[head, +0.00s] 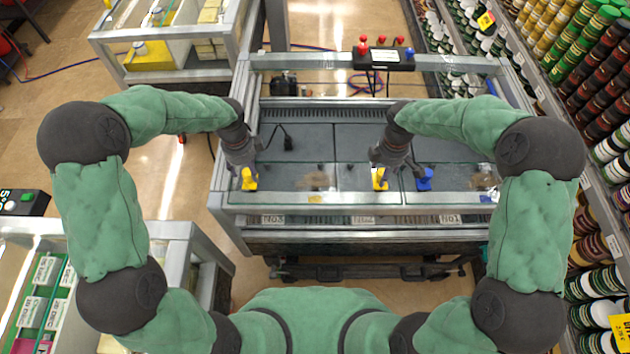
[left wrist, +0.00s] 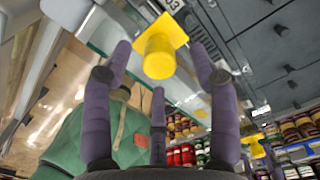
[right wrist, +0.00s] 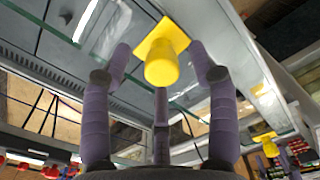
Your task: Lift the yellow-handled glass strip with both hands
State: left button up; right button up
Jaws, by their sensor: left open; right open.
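The glass strip (head: 316,178) lies flat in the metal-framed table. It has a left yellow handle (head: 249,179) and a right yellow handle (head: 380,179). My left gripper (head: 243,165) is open, with its fingers around the left yellow handle, which shows as a yellow knob on a square base in the left wrist view (left wrist: 160,52). My right gripper (head: 385,163) is open, with its fingers around the right yellow handle, also seen in the right wrist view (right wrist: 161,62). In both wrist views, gaps show between fingers and knob. Parts of both handles are hidden by the grippers.
A blue handle (head: 424,179) stands just right of my right gripper. A black control box (head: 383,58) with red and blue knobs sits at the table's back. The table's metal front rail (head: 330,200) runs close before both grippers. Shelves of cans stand at right.

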pick_arm(q)
jog(key=shift+f, duration=1.1)
pick_arm(e)
jog(key=shift+f, duration=1.15)
pick_arm(q)
grip_shut()
pick_arm(e)
grip_shut()
pick_arm(q)
jog(key=shift+a, duration=0.1)
jog(key=shift+r, duration=0.15)
pick_arm(e)
jog(key=shift+w+d+r, duration=0.1)
jog(key=shift+r, duration=0.1)
